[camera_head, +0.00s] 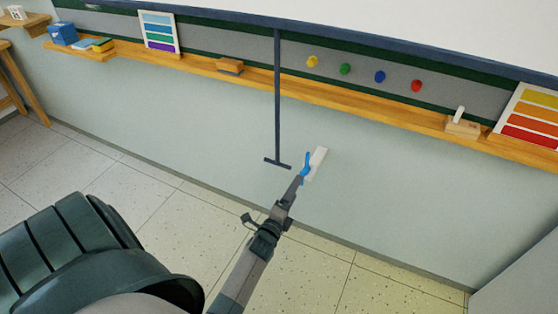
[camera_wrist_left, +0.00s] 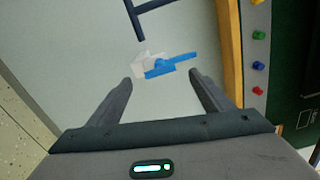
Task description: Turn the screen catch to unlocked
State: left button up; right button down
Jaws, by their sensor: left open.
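The screen catch is a blue lever (camera_head: 306,163) on a white plate (camera_head: 319,158), fixed to the pale wall below the wooden ledge. In the left wrist view the blue lever (camera_wrist_left: 171,66) lies across the picture, slightly tilted, with part of the white plate (camera_wrist_left: 139,68) showing beside it. My left gripper (camera_head: 299,182) is in front of the catch. In the left wrist view its two fingers (camera_wrist_left: 160,82) are spread apart, with the lever ahead of and between them. I cannot tell whether a finger touches it. My right gripper is not in view.
A dark vertical bar (camera_head: 277,100) with a crosspiece at its foot hangs just left of the catch. A wooden ledge (camera_head: 350,101) runs above, carrying a wooden block (camera_head: 229,67) and colour charts. Coloured magnets (camera_head: 379,77) sit above it. The wall right of the catch is clear.

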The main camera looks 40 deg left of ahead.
pick_arm(q)
jog(key=b+v, duration=0.1)
jog(key=v, duration=1)
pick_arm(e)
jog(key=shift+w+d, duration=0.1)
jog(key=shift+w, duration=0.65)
pick_arm(q)
jog(key=shift+d, duration=0.1)
